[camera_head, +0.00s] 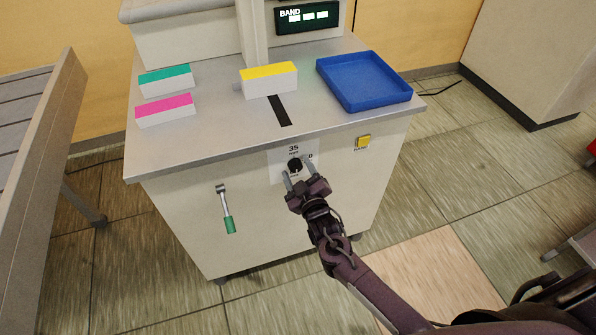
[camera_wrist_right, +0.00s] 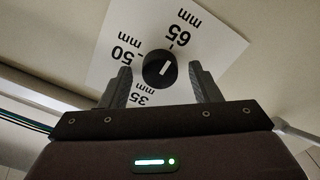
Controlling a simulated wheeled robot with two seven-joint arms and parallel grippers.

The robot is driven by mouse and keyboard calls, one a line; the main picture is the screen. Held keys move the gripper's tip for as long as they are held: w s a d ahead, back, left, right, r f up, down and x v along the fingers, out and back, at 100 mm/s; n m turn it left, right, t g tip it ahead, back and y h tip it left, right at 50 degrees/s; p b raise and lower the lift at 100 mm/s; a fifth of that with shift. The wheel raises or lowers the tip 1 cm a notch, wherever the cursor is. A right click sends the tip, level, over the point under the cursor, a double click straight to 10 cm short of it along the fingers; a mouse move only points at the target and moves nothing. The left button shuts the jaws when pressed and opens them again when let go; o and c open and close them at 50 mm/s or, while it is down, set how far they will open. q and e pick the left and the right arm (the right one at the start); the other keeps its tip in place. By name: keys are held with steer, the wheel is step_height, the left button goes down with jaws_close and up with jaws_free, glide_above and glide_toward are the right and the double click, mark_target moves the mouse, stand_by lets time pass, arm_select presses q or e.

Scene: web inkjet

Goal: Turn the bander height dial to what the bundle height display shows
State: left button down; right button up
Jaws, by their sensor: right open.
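The round black dial (camera_head: 295,164) sits on a white plate on the cabinet's front. In the right wrist view the dial (camera_wrist_right: 159,69) has a white line slanting up and right, toward the 65 mm mark; 50 and 35 mm are also printed. My right gripper (camera_head: 298,171) is open, with one finger on each side of the dial and gaps between; the fingers also show in the right wrist view (camera_wrist_right: 161,72). The display (camera_head: 307,16) reads BAND above several pale blocks; I see no readable number. My left gripper is not in view.
On the cabinet top (camera_head: 222,128) are a yellow-topped block (camera_head: 269,82), a green-topped block (camera_head: 166,82), a pink-topped block (camera_head: 166,111) and an empty blue tray (camera_head: 364,82). A yellow button (camera_head: 363,141) is right of the dial; a green-handled tool (camera_head: 228,218) is left.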

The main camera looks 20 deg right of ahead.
steer(key=s, duration=0.8)
steer(key=shift+d, duration=0.15)
steer(key=shift+w, duration=0.1)
steer(key=s+d+f+m+g+p, duration=0.1)
steer(key=s+f+g, duration=0.3)
steer(key=f, duration=0.5)
steer(key=s+d+f+g+p, duration=0.1)
steer(key=s+f+g, duration=0.1)
steer(key=s+f, duration=0.6)
steer(key=s+d+f+m+g+p, duration=0.1)
steer(key=s+d+f+g, duration=0.2)
steer(key=f, duration=0.7)
steer(key=s+f+m+g, duration=0.1)
steer(key=s+f+g, duration=0.1)
steer(key=s, duration=0.7)
steer(key=s+f+m+g+p, duration=0.1)
steer(key=s+f+g, duration=0.2)
steer(key=s, duration=0.6)
steer(key=s+f+g, duration=0.3)
steer(key=s+f, duration=0.3)
steer(key=s, duration=0.3)
steer(key=shift+d+m+h, duration=0.25)
steer(key=shift+m+h, duration=0.05)
steer(key=shift+m, duration=0.1)
